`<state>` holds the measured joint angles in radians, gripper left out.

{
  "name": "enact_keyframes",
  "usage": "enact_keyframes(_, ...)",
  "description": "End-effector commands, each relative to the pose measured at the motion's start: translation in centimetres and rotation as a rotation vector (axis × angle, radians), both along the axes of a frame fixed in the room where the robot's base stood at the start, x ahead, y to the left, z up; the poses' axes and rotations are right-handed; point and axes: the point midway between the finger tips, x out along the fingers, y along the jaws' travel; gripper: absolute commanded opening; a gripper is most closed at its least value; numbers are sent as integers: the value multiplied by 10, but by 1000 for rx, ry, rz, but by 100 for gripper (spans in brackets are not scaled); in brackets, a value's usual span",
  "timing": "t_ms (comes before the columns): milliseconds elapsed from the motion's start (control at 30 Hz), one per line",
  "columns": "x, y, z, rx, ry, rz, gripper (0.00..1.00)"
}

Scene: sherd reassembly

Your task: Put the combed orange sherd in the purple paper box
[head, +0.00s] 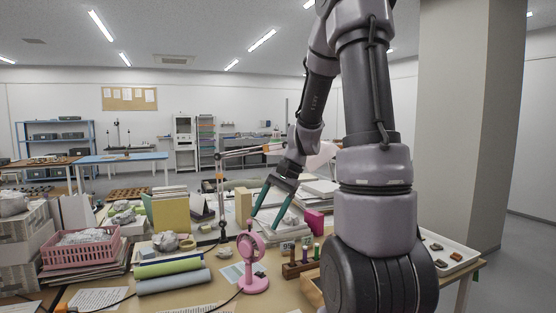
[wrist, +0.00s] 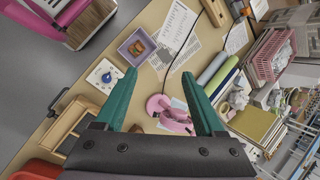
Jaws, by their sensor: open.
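The purple paper box (wrist: 122,51) stands near the table edge in the upper part of the wrist view. An orange-brown piece (wrist: 138,47) lies inside it, apart from its walls as far as I can tell; it looks like the orange sherd, but its combing is too small to make out. I cannot pick out the box or the sherd in the head view. My gripper (head: 268,221) is open with nothing between its teal fingers, raised above the table. In the wrist view my gripper (wrist: 158,76) has the box beyond its fingertips.
A pink stand-like device (head: 252,262) stands on the table below my gripper. Green and grey rolls (head: 168,268) and a pink basket (head: 80,256) are at left. A white tray (head: 466,260) is at right.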

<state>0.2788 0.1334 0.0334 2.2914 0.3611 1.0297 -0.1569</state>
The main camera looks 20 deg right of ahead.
Motion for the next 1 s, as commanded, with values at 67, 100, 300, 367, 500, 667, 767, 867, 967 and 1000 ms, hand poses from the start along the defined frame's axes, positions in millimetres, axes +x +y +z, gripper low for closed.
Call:
enact_keyframes(67,-14,8,33,-65,-87,52,71)
enact_keyframes(100,-21,11,47,-95,-127,77,71)
enact_keyframes(300,-63,23,109,-244,-338,179,71)
enact_keyframes(367,-78,25,125,-284,-402,205,71)
enact_keyframes(500,-107,28,153,-362,-539,248,71)
enact_keyframes(667,-129,28,170,-415,-638,274,71)
enact_keyframes(767,-135,27,174,-430,-665,279,71)
enact_keyframes(867,-137,27,175,-433,-670,280,71)
enact_keyframes(967,-136,27,175,-433,-670,280,71)
enact_keyframes(1000,-136,27,175,-433,-670,280,71)
